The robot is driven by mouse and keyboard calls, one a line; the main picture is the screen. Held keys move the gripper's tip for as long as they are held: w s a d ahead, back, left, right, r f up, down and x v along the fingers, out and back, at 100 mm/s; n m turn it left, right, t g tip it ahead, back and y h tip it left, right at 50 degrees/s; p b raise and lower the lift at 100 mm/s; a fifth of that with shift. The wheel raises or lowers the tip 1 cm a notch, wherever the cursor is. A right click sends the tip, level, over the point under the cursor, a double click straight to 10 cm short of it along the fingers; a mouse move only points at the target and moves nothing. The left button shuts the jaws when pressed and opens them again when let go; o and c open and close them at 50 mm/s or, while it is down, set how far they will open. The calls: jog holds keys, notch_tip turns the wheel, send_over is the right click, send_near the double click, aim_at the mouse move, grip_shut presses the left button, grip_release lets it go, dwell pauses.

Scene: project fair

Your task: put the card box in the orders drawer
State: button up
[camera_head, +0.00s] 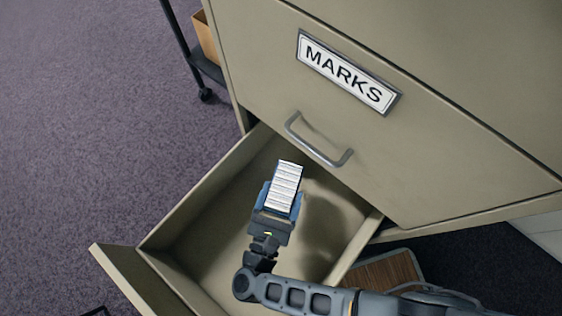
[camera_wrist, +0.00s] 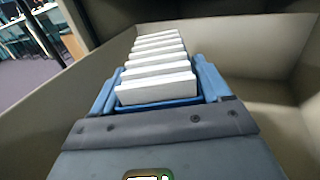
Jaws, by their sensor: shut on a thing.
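The card box (camera_head: 285,186) is a small blue tray packed with a row of white cards. It also shows in the wrist view (camera_wrist: 158,88), between my fingers. My gripper (camera_head: 277,200) is shut on it, and in the wrist view my gripper (camera_wrist: 158,95) has a finger along each side of it. The card box is over or inside an open, otherwise empty drawer (camera_head: 205,215) of a beige cabinet; I cannot tell whether it touches the drawer floor. The label on the open drawer's front is out of sight.
A dark wheeled cart (camera_head: 205,70) with a brown box (camera_head: 207,38) stands behind the cabinet's left side.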

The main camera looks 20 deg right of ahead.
jog(key=shift+f+b, duration=0.35)
jog(key=shift+f, duration=1)
jog(key=shift+f+b, duration=0.35)
jog(key=shift+b, duration=0.1)
jog(key=shift+f+b, duration=0.3)
jog(key=o, duration=1.3)
jog(key=shift+c, duration=0.2)
jog(key=shift+r, duration=0.15)
